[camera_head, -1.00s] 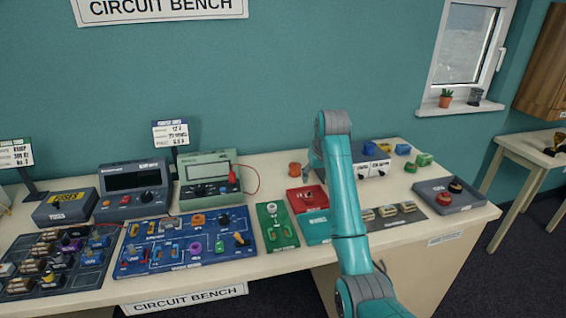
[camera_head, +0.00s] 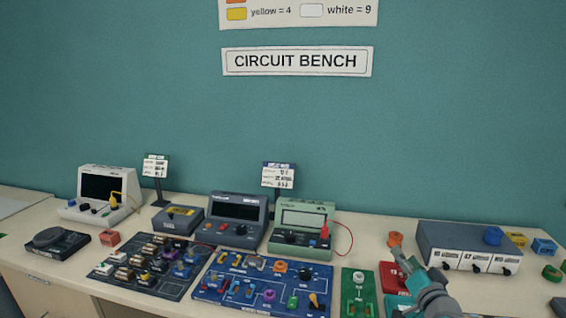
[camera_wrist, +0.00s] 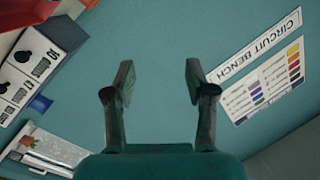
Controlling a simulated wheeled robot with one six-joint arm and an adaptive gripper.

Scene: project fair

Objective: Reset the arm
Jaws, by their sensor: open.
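My gripper (camera_wrist: 158,85) shows in the wrist view with its two dark fingers spread wide apart. Nothing is between them, and the teal wall lies behind. In the head view, part of my teal and grey arm shows at the bottom right, in front of the red and teal boxes. My fingertips cannot be made out in the head view.
The bench holds a blue circuit board (camera_head: 262,287), a dark board of parts (camera_head: 150,264), a green meter (camera_head: 303,228), a dark meter (camera_head: 237,218) and a grey drawer box (camera_head: 468,247). A green board (camera_head: 358,292) lies near my arm.

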